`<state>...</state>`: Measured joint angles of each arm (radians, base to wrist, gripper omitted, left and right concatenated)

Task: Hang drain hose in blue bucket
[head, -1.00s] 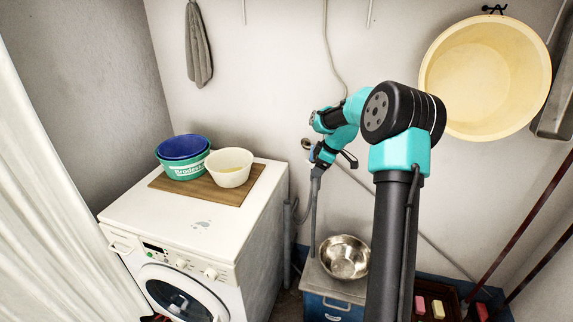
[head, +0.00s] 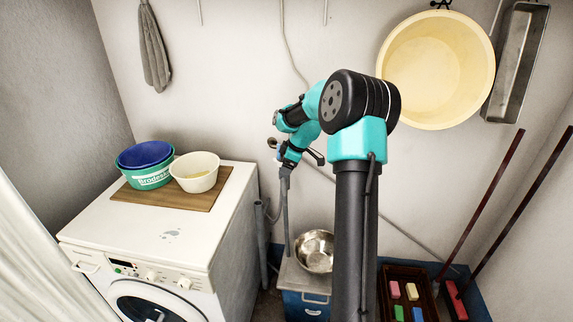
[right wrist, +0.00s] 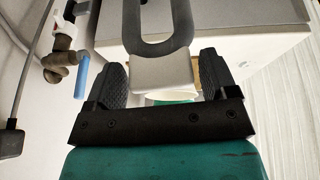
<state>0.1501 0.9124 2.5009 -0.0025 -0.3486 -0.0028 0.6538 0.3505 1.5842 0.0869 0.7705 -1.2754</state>
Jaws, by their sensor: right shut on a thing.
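The blue bucket (head: 146,153) sits nested in a green tub (head: 150,179) on a wooden board on the washing machine, at the left of the head view. My right gripper (head: 288,165) is to the right of the machine, near the back wall, apart from the bucket. In the right wrist view its fingers (right wrist: 162,78) are shut on the pale piece at the grey drain hose (right wrist: 159,48), whose U-shaped bend shows above them. In the head view the hose (head: 285,215) hangs below the gripper. My left gripper is not in view.
A cream bowl (head: 195,172) stands beside the blue bucket on the board (head: 185,202). A steel bowl (head: 313,251) rests on a small cabinet below my gripper. A large yellow basin (head: 437,70) hangs on the wall. A tap (right wrist: 62,60) shows in the right wrist view.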

